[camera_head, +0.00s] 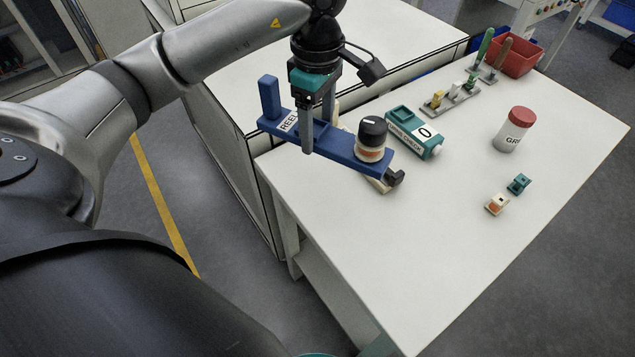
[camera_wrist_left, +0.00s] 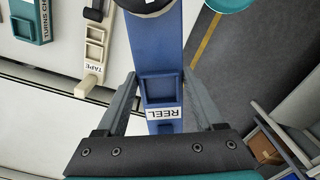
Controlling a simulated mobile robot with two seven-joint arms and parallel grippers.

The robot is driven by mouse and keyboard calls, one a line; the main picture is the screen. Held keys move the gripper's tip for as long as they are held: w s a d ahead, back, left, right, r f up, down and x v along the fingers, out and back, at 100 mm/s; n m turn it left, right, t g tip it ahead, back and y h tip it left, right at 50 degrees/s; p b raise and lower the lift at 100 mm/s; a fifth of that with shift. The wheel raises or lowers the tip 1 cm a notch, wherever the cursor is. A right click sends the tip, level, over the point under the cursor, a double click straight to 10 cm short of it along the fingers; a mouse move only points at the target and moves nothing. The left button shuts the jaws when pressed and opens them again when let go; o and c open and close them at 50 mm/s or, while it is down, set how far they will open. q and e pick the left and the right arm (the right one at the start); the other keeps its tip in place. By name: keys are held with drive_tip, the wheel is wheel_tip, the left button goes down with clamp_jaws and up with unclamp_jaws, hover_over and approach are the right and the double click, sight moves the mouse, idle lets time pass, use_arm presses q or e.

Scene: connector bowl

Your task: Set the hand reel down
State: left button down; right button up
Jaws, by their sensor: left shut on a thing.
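The hand reel (camera_head: 343,158) is a long blue bar with a REEL label, an upright post at its left end and a black-topped spool (camera_head: 371,141) toward its right end. My left gripper (camera_head: 318,135) points down and is shut on the bar near the label. In the left wrist view, the blue bar (camera_wrist_left: 156,55) runs between the two fingers (camera_wrist_left: 158,100). The reel is over the table's left corner, with its left end past the edge. I cannot tell how large any gap beneath it is. My right gripper is not in view.
A beige TAPE piece (camera_wrist_left: 94,45) lies partly under the reel. A teal turns counter (camera_head: 414,131) sits close by to the right. Farther off are a connector rack (camera_head: 452,100), a red-lidded jar (camera_head: 513,130), two small connectors and a red bin (camera_head: 516,57). The white table's (camera_head: 420,260) front is clear.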

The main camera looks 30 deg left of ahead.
use_arm(q)
drive_tip(key=r+n, duration=0.1)
drive_tip(key=a+r+n, duration=0.1)
drive_tip(key=n, duration=0.1)
drive_tip(key=shift+w+a+r, duration=0.2)
drive_tip(key=shift+w, duration=0.15)
drive_tip(key=shift+n, duration=0.4)
drive_tip(key=b, duration=0.4)
hover_over(313, 192)
wheel_tip(313, 192, down, 15)
drive_tip(key=shift+r, duration=0.15)
drive_tip(key=shift+f, duration=0.85)
wheel_tip(313, 192, down, 3)
drive_tip(key=shift+d+r+b, duration=0.1)
drive_tip(key=shift+r+b, duration=0.1)
drive_tip(key=shift+b, duration=0.15)
drive_tip(key=shift+f, duration=0.4)
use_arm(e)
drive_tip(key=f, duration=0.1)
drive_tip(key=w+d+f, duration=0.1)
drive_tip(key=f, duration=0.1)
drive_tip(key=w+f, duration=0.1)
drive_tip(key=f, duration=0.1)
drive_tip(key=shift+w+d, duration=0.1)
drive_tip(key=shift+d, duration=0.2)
